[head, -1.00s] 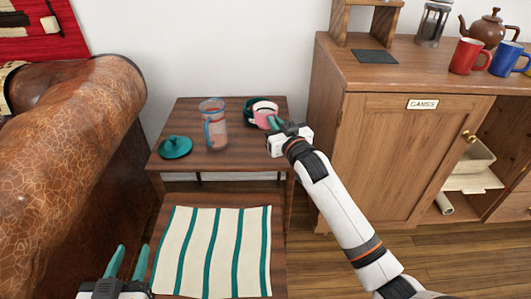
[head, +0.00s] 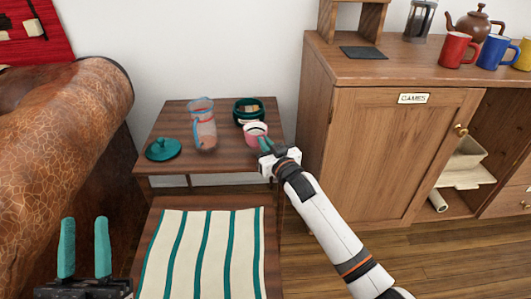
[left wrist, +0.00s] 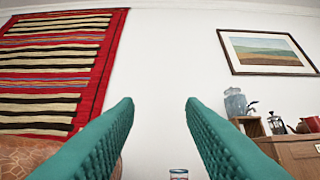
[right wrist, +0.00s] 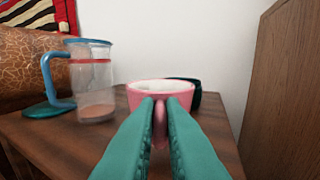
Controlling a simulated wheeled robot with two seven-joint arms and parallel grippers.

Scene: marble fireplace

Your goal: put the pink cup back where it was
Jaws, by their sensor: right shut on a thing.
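The pink cup (head: 255,139) is at the right part of the small dark wooden table (head: 222,160), just in front of a dark green round container (head: 249,119). My right gripper (head: 264,147) is shut on the cup's handle, with the cup upright. In the right wrist view the cup (right wrist: 145,97) stands beyond the fingertips and partly hides the green container (right wrist: 196,97). I cannot tell whether the cup's base touches the table. My left gripper (head: 85,240) is open and empty at the lower left, away from the table.
A clear pitcher (head: 203,128) with a blue handle and a teal lid (head: 163,149) stand left of the cup. A striped cloth (head: 205,250) lies in front. The cabinet (head: 385,150) at right carries a dark mat (head: 362,52), red mug (head: 457,49) and blue mug (head: 494,53).

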